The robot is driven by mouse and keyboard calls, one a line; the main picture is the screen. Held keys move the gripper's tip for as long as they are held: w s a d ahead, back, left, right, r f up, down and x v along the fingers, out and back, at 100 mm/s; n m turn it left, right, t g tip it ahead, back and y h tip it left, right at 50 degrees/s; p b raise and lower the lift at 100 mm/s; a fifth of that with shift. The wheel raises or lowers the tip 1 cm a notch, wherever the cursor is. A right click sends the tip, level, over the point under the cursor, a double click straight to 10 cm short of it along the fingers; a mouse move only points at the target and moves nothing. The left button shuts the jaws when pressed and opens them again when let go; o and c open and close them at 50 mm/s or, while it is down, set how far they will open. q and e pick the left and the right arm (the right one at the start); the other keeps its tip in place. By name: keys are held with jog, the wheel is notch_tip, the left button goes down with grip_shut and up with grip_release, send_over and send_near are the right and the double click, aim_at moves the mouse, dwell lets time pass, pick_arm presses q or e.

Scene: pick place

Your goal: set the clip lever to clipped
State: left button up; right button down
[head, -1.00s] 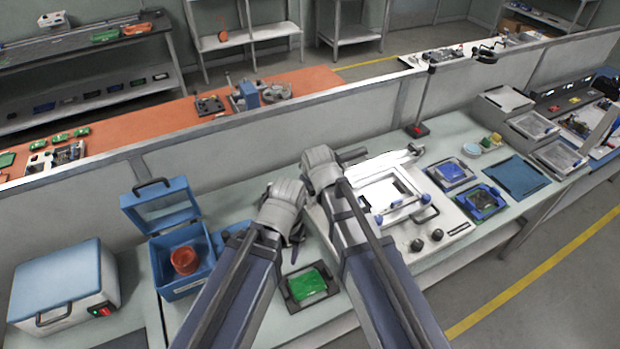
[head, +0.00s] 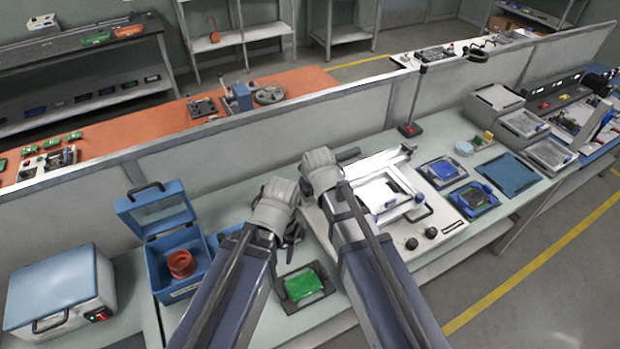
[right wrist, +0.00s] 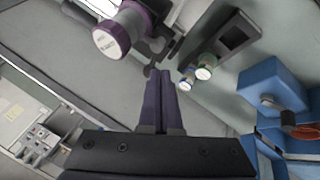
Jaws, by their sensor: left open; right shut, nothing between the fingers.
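No clip lever can be picked out with certainty. Small blue clip-like parts (head: 418,198) sit at the edge of a white framed fixture (head: 452,222) on the bench in the head view. My left gripper (head: 293,234) is open, left of the fixture and above the bench; its fingers are partly hidden by its wrist. My right gripper (head: 346,155) is at the fixture's left rear side, its fingertips mostly hidden in the head view. The right wrist view shows its dark purple fingers (right wrist: 161,98) shut together with nothing between them.
A black holder with a green board (head: 303,286) lies in front of my left gripper. An open blue box (head: 170,294) with a red cup (head: 181,264) stands left. A low partition (head: 240,150) runs behind the bench. Blue trays (head: 505,174) lie right.

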jog(key=p+v, duration=0.5)
jog(key=v, duration=0.1)
jog(key=shift+s+r, duration=0.2)
jog(key=shift+r, duration=0.05)
